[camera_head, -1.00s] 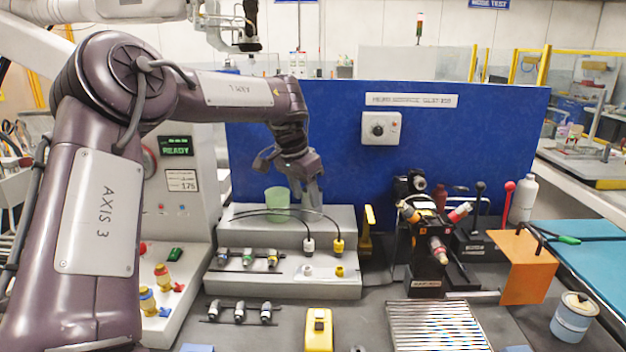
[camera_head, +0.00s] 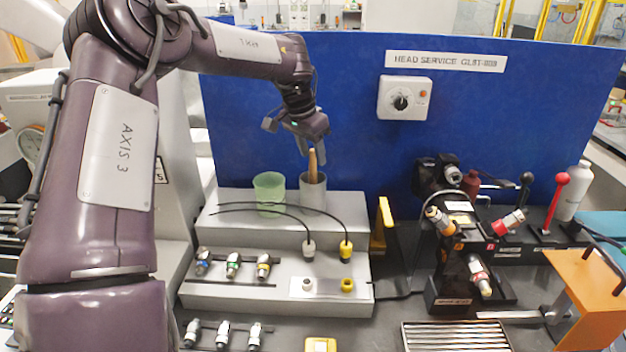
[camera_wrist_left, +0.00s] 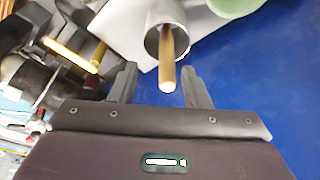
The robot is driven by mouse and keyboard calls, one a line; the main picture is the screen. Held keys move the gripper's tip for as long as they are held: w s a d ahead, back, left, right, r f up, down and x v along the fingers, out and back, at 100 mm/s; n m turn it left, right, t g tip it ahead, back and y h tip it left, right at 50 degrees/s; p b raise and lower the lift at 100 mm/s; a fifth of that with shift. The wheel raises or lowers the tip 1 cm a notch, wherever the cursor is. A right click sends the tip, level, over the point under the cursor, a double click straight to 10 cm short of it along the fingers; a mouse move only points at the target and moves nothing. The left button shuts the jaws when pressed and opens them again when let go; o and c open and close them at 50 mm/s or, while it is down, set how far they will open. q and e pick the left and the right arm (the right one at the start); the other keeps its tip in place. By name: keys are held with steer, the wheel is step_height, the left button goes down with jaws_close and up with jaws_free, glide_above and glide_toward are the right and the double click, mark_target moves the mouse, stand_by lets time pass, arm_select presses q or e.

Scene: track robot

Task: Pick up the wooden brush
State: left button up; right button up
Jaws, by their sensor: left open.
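The wooden brush (camera_head: 312,165) stands in a grey metal cup (camera_head: 312,196) on the upper step of the grey bench. Its tan handle sticks up out of the cup. In the left wrist view the handle (camera_wrist_left: 167,60) points toward the camera, and the cup (camera_wrist_left: 153,14) is behind it. My left gripper (camera_head: 313,152) is above the cup, its fingers around the handle's top in the head view. In the left wrist view the open fingers (camera_wrist_left: 158,88) lie on either side of the handle tip, with gaps. The brush's lower end is hidden in the cup. My right gripper is not in view.
A green translucent cup (camera_head: 269,192) stands just left of the metal cup. Black cables (camera_head: 275,212) arc in front of both. A blue panel (camera_head: 350,140) rises close behind. A fixture with coloured connectors (camera_head: 455,235) stands to the right.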

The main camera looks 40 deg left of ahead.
mark_target(314, 163)
arm_select(q)
steer(key=f, duration=0.1)
steer(key=w+f+p, duration=0.1)
steer(key=a+f, duration=0.1)
steer(key=shift+w+f+p, duration=0.3)
steer(key=shift+w+p, duration=0.05)
steer(key=shift+p, duration=0.05)
steer(key=shift+w+f, duration=0.15)
steer(key=shift+f, duration=0.3)
steer(key=shift+d, duration=0.1)
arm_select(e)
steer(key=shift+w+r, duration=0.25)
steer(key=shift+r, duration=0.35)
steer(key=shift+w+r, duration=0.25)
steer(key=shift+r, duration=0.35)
arm_select(q)
steer(key=shift+r, duration=0.1)
jaws_close()
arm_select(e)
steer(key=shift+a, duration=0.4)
